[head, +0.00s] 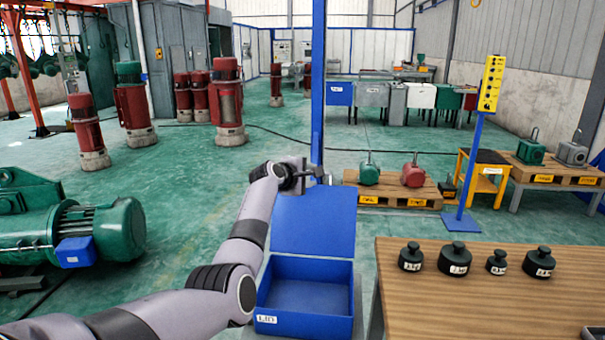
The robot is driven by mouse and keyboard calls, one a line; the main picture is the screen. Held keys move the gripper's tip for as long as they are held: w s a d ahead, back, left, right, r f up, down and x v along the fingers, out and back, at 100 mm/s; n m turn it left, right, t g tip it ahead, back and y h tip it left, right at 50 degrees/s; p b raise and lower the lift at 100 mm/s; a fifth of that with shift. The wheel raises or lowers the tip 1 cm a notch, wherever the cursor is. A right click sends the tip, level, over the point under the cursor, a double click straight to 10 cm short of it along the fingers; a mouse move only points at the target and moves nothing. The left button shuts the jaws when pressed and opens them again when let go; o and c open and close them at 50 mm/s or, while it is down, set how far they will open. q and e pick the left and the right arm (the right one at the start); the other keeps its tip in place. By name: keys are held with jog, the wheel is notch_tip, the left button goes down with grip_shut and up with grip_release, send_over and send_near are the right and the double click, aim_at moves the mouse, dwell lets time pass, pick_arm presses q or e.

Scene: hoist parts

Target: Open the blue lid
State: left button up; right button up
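The blue lid (313,228) stands raised at the back of a blue box (305,324), which is open and shows an empty inside. The box has a small white label on its front. My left arm reaches in from the left, and its gripper (316,174) is just above the lid's top edge. The gripper is small and dark here, so I cannot tell whether its fingers are apart or whether it touches the lid. My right gripper is not in view.
A wooden table (450,305) at the right holds several black weights (455,259). A blue post (318,90) rises behind the lid. A pallet (395,195) with green and red parts lies beyond. A green motor (105,232) lies at the left. Green floor is free between.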

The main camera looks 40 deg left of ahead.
pick_arm(q)
jog(key=shift+v, duration=1.7)
